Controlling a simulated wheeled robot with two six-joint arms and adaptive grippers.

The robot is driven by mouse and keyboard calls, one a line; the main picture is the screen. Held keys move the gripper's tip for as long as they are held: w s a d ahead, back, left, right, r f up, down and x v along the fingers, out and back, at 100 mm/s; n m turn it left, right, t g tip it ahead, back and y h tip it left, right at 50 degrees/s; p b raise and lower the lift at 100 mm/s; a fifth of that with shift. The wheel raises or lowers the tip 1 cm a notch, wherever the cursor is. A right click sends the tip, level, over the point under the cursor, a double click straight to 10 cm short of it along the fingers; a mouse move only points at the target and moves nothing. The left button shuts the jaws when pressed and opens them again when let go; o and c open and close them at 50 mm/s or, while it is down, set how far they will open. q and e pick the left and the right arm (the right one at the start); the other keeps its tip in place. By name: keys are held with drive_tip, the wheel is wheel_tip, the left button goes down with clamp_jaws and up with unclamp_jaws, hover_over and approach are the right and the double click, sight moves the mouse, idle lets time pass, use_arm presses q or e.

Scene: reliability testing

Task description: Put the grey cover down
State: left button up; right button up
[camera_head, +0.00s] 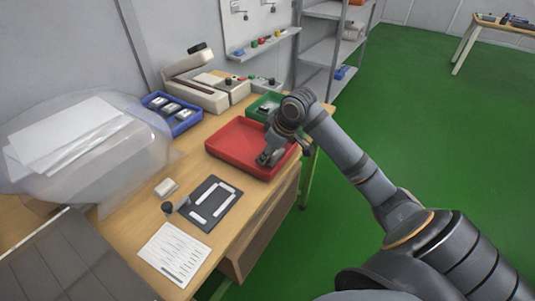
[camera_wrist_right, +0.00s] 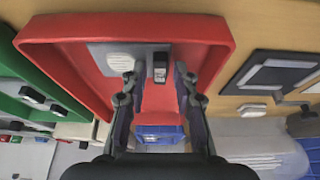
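A flat grey piece (camera_wrist_right: 100,54), which looks like the grey cover, lies in the red tray (camera_head: 222,147) in the right wrist view. A whitish oval part (camera_wrist_right: 120,62) and a small dark block with a light top (camera_wrist_right: 160,68) show at it, near my fingertips. My right gripper (camera_head: 271,158) reaches down over the right part of the red tray. In the right wrist view its two fingers (camera_wrist_right: 156,78) stand apart, with red tray floor visible between them. In the head view the gripper hides the grey piece. My left gripper is out of view.
A green tray (camera_head: 256,104) and a blue tray (camera_head: 185,126) with small parts stand behind the red tray. A dark panel with white strips (camera_head: 208,222), a small white block (camera_head: 165,187) and a printed sheet (camera_head: 174,255) lie nearer. A transparent bag (camera_head: 150,160) occupies the left.

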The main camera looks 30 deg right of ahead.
drive_tip(key=shift+r, duration=0.1)
drive_tip(key=v, duration=1.2)
idle(0.4)
